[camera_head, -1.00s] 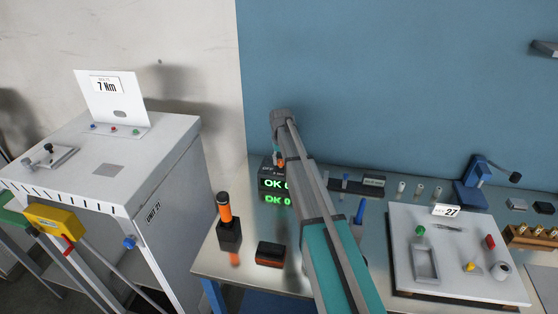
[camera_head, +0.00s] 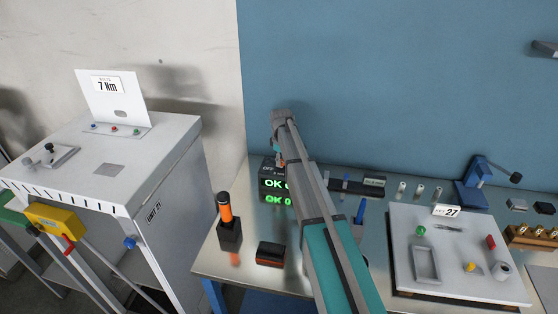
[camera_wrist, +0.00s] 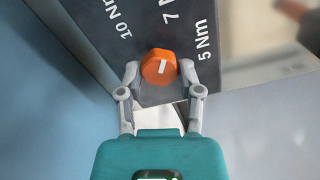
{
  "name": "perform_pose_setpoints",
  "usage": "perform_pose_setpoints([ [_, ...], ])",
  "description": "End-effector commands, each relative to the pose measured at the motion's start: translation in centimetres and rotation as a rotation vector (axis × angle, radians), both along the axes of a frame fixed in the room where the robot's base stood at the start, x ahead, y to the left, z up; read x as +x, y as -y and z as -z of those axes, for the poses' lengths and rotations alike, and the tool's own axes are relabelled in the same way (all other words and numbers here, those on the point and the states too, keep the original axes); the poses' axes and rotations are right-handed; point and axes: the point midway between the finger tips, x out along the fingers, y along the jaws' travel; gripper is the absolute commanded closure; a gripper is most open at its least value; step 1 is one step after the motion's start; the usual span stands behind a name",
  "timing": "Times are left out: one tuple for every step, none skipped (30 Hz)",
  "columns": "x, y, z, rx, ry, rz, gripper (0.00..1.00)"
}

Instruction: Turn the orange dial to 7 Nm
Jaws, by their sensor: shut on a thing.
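The orange dial (camera_wrist: 159,68) sits on the dark face of a device, with a white pointer line on it. In the wrist view, the line points roughly up toward the "7" label (camera_wrist: 168,16). "10 Nm" (camera_wrist: 105,18) is printed to the left and "5 Nm" (camera_wrist: 205,42) to the right. My gripper (camera_wrist: 158,72) is shut on the dial, with one finger on each side. In the head view, my arm partly hides the dark device (camera_head: 268,170), whose front shows a green "OK" and a cut-off figure.
A "7 Nm" card (camera_head: 108,86) stands on the white cabinet (camera_head: 160,145) at left. An orange-handled tool (camera_head: 226,212) stands in a black holder on the bench. A white board (camera_head: 400,225) with small parts and a blue clamp (camera_head: 475,185) are to the right.

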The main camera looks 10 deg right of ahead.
Motion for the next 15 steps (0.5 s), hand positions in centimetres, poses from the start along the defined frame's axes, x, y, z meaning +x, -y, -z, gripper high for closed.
perform_pose_setpoints([
  [0.47,0.05,-0.03,0.000,0.009,-0.011,1.00],
  [0.47,0.05,-0.03,0.000,0.009,-0.017,1.00],
  [0.46,0.05,-0.03,0.000,0.009,-0.024,1.00],
  [0.47,0.06,-0.03,0.000,0.009,-0.028,1.00],
  [0.47,0.06,-0.03,0.000,0.010,-0.030,1.00],
  [0.46,0.07,-0.03,0.000,0.010,-0.033,1.00],
  [0.47,0.07,-0.03,0.000,0.010,-0.034,1.00],
  [0.47,0.07,-0.03,0.000,0.010,-0.034,1.00],
  [0.46,0.08,-0.03,0.000,0.010,-0.034,1.00],
  [0.46,0.08,-0.03,0.000,0.010,-0.034,1.00],
  [0.47,0.09,-0.03,0.000,0.010,-0.034,1.00],
  [0.46,0.10,-0.03,0.000,0.010,-0.034,1.00],
  [0.46,0.10,-0.03,0.000,0.010,-0.033,1.00],
  [0.46,0.10,-0.03,0.000,0.010,-0.033,1.00],
  [0.46,0.10,-0.03,-0.001,0.009,-0.033,1.00],
])
